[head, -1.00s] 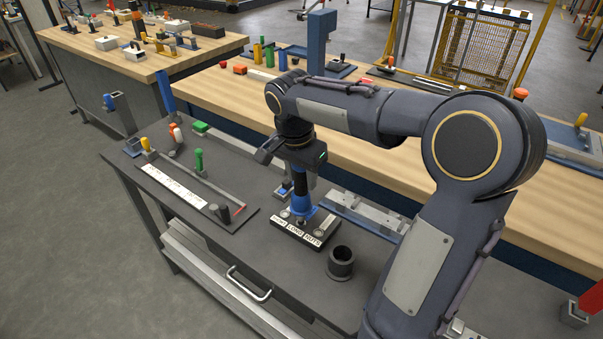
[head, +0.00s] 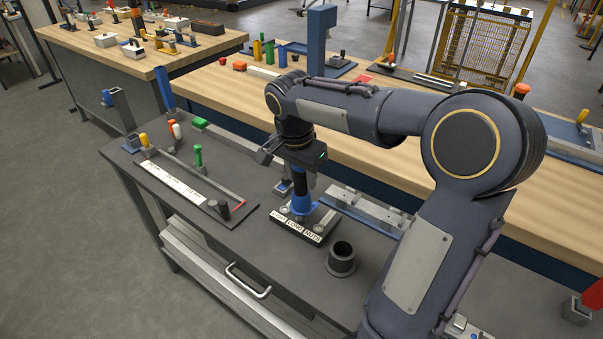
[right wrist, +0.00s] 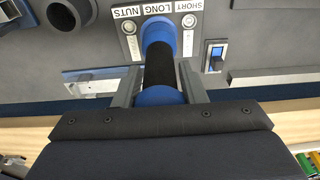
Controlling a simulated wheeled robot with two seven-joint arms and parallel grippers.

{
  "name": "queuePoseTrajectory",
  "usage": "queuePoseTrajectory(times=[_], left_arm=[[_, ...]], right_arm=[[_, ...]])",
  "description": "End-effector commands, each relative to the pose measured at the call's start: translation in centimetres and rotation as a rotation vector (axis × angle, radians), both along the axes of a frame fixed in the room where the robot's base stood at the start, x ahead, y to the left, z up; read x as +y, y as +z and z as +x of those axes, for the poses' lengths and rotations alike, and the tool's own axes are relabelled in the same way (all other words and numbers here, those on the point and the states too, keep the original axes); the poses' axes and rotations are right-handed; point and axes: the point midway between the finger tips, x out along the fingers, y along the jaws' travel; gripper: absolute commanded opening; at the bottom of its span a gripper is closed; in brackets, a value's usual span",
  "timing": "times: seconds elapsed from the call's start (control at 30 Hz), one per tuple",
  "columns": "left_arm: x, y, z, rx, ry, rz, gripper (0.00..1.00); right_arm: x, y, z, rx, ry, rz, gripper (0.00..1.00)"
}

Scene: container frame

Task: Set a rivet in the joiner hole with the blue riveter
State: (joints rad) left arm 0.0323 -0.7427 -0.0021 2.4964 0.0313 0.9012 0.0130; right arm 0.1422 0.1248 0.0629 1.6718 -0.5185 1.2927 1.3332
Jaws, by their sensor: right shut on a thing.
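My right gripper (head: 299,172) is shut on the blue riveter and holds it upright by its black grip. The riveter (head: 301,205) has a blue lower body, which stands over the labelled rivet block (head: 304,226), at or very near its top. In the right wrist view the riveter (right wrist: 160,38) covers the middle place by the LONG label, between the SHORT and NUTS places. Its nose tip is hidden, so I cannot tell whether it holds a rivet. A grey joiner-like rail (head: 368,209) lies on a blue base behind the block. Its hole cannot be made out. My left gripper is out of view.
A dark round cup (head: 341,258) stands right of the block. A tray with a white strip (head: 178,185) and a green-handled tool (head: 198,157) lies to the left. A wooden bench (head: 250,95) runs behind. The dark tabletop is clear near its front edge.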

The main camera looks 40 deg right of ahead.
Motion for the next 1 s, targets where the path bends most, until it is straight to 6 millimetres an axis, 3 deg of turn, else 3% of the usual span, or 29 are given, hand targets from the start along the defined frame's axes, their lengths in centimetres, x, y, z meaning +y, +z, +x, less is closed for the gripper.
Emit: queuePoseTrajectory(times=[0.27,1.0], left_arm=[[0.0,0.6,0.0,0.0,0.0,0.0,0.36],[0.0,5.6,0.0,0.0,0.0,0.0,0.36]], right_arm=[[0.0,0.5,0.0,0.004,0.001,0.001,0.14],[0.0,6.5,0.0,0.0,0.0,0.0,0.14]])
